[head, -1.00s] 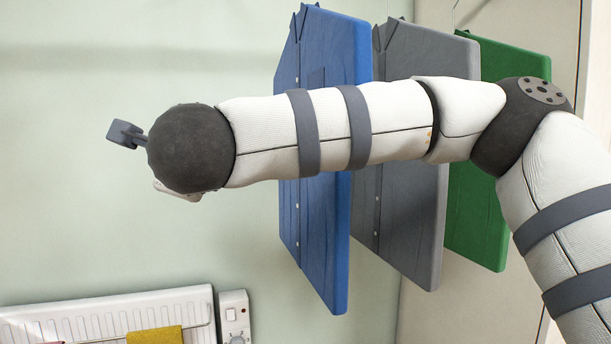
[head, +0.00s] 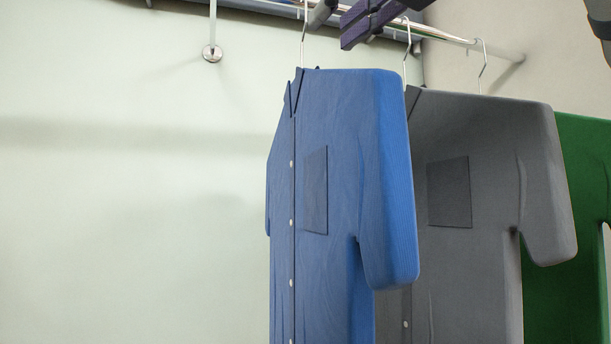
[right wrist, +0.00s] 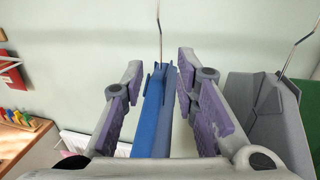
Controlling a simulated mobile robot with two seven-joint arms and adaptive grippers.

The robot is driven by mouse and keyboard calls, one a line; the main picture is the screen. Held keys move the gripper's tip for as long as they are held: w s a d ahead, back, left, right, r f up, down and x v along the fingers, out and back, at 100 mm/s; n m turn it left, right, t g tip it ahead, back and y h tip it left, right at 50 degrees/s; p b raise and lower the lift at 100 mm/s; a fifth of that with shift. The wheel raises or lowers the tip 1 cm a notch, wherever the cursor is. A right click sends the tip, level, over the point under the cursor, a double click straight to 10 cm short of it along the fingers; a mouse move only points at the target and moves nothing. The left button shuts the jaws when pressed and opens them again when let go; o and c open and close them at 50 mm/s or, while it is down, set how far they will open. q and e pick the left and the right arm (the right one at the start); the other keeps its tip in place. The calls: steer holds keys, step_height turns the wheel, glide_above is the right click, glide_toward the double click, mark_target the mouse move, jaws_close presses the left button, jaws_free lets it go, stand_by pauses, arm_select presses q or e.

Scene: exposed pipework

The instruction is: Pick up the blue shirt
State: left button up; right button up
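The blue shirt (head: 340,150) hangs from a thin metal hook on the rail (head: 440,35), its lower part cut off in the head view. My right gripper (head: 334,24) is at the top of the head view, above the shirt's collar and close to its hook. In the right wrist view, my right gripper (right wrist: 160,78) is open, with purple-padded fingers on both sides of the blue shirt (right wrist: 152,115). Gaps show between the pads and the shirt near the collar. My left gripper is in neither view.
A grey shirt (head: 470,150) hangs close to the right of the blue one, with a green shirt (head: 565,220) beyond it. A rail bracket (head: 212,52) is on the wall. A shelf with coloured pieces (right wrist: 25,118) stands at left.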

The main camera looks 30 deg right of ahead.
mark_target(303, 53)
steer(key=w, duration=0.9)
steer(key=shift+w+d, duration=0.2)
steer(key=shift+w, duration=0.2)
steer(key=shift+s, duration=0.1)
jaws_close()
